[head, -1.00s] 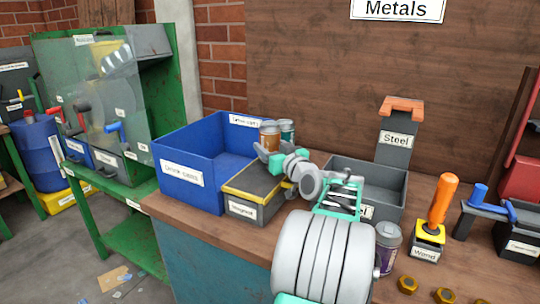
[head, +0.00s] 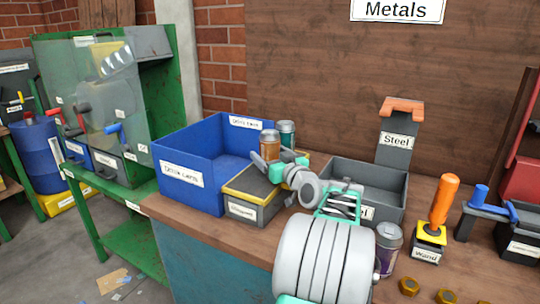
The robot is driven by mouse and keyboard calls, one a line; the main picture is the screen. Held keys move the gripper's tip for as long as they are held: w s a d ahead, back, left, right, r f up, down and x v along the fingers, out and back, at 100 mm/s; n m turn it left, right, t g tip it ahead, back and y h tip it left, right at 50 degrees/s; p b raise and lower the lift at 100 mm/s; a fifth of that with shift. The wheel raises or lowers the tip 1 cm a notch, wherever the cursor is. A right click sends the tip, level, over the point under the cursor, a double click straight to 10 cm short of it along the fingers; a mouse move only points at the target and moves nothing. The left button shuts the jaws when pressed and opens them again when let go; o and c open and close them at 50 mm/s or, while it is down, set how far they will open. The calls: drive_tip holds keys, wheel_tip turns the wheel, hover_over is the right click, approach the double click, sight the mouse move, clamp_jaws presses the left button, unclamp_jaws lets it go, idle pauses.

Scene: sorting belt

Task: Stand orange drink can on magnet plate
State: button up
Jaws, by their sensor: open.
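The orange drink can (head: 270,146) is upright with a grey lid, beyond the dark-topped, yellow-edged magnet plate box (head: 241,211) or over its far part. My gripper (head: 267,162) is open right at the can's lower part, with its fingers in front of and beside it. The can's base is hidden by the gripper, so I cannot tell whether it rests on the plate. The near part of the plate's top is bare.
A teal can (head: 286,132) stands close behind the orange can. A blue drink cans bin (head: 180,174) is at left. A grey steel tray (head: 383,203) is at right, with a purple can (head: 388,242) nearer. An orange-handled wand (head: 443,200) stands further right.

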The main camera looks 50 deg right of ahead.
drive_tip(key=v, duration=1.2)
drive_tip(key=shift+r, duration=0.15)
